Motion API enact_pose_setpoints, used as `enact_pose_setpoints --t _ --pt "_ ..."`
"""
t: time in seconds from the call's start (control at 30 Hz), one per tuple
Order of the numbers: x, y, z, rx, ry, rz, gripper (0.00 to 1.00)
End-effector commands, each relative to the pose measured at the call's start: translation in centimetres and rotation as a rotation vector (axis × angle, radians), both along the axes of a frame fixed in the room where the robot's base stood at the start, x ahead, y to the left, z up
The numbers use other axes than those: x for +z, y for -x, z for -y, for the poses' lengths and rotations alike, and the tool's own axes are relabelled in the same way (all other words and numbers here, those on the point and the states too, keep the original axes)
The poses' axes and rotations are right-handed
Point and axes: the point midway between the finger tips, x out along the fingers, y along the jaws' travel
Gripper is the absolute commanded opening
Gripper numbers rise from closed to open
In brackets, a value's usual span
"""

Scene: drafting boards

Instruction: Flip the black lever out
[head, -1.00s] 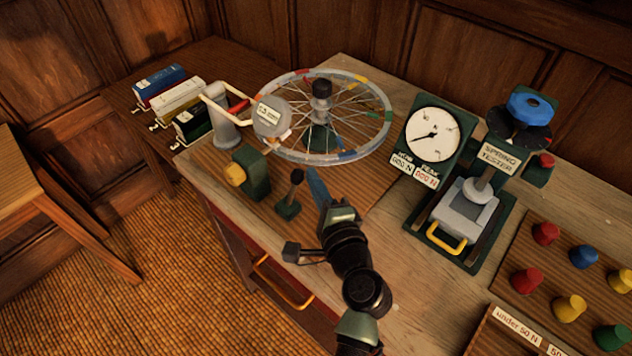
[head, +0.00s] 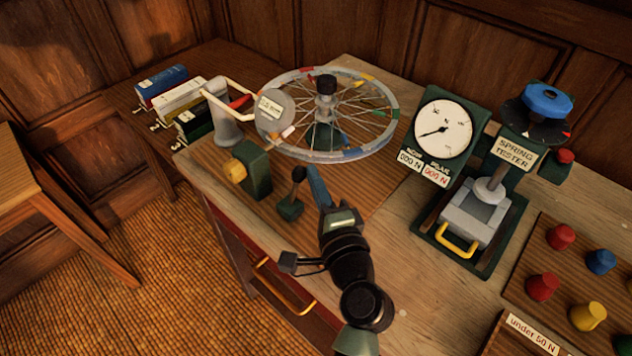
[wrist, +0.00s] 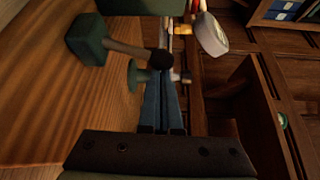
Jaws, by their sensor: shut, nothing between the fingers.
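The black lever (head: 298,176) is a short dark stick with a black knob on a small green base (head: 290,209), near the front-left edge of the bench. It stands roughly upright with a slight lean. My gripper (head: 312,172) is just right of it, its blue fingers shut and empty. In the wrist view the shut fingertips (wrist: 160,82) reach the lever's black knob (wrist: 158,62), and the lever's green base (wrist: 88,40) is at upper left. I cannot tell whether the fingers touch the knob.
A spoked wheel (head: 388,135) stands behind the lever. A green block with a yellow knob (head: 235,170) is to its left. A dial gauge (head: 443,130) and spring tester (head: 476,212) stand right. A drawer with a yellow handle (head: 285,290) is below the bench edge.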

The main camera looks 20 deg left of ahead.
Motion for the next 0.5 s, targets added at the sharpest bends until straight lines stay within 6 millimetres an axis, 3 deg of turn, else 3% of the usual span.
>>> enact_pose_setpoints --t 0.5 --pt "-0.5 2.1 -0.9 0.004 0.1 0.282 0.0"
